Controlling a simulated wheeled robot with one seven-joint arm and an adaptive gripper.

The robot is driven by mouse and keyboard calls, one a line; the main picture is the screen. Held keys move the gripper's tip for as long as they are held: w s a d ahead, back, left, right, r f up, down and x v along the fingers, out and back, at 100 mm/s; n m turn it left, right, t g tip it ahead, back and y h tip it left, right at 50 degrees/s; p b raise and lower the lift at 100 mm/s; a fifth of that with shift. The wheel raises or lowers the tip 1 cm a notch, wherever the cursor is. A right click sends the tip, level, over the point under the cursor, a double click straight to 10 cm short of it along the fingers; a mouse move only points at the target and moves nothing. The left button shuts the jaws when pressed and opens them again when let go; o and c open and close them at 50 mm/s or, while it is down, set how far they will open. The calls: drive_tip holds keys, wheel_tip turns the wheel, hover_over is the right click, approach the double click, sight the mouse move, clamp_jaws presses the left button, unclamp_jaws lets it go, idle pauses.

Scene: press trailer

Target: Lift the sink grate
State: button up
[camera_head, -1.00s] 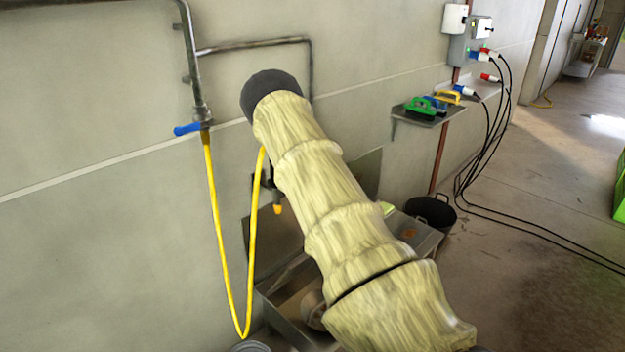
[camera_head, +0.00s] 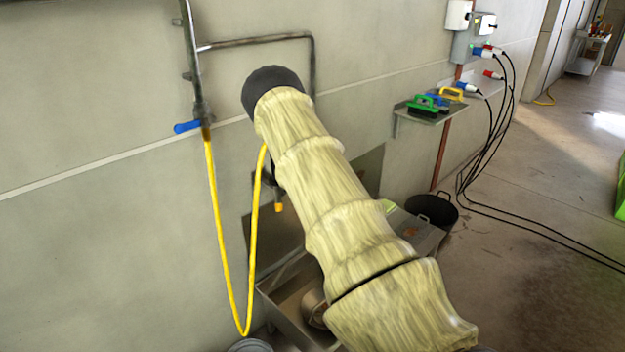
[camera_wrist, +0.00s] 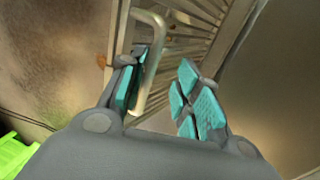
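The sink grate (camera_wrist: 186,50) is a metal frame of parallel slats, seen at the top middle of the wrist view. Its pale bent handle (camera_wrist: 158,42) stands out beside the slats and runs down between my fingers, close to the left finger. My gripper (camera_wrist: 168,88) has teal pads and is open, with a clear gap between the fingers. I cannot tell whether the left pad touches the handle. In the head view the metal sink (camera_head: 278,308) is at the bottom middle. My padded arm hides the gripper and grate there.
A yellow hose (camera_head: 221,235) hangs from a wall tap with a blue lever (camera_head: 187,127), left of my arm. A black bucket (camera_head: 433,209) stands on the floor right of the sink. Black cables (camera_head: 480,158) trail across the floor.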

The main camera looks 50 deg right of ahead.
drive_tip(key=v, duration=1.1)
idle(0.3)
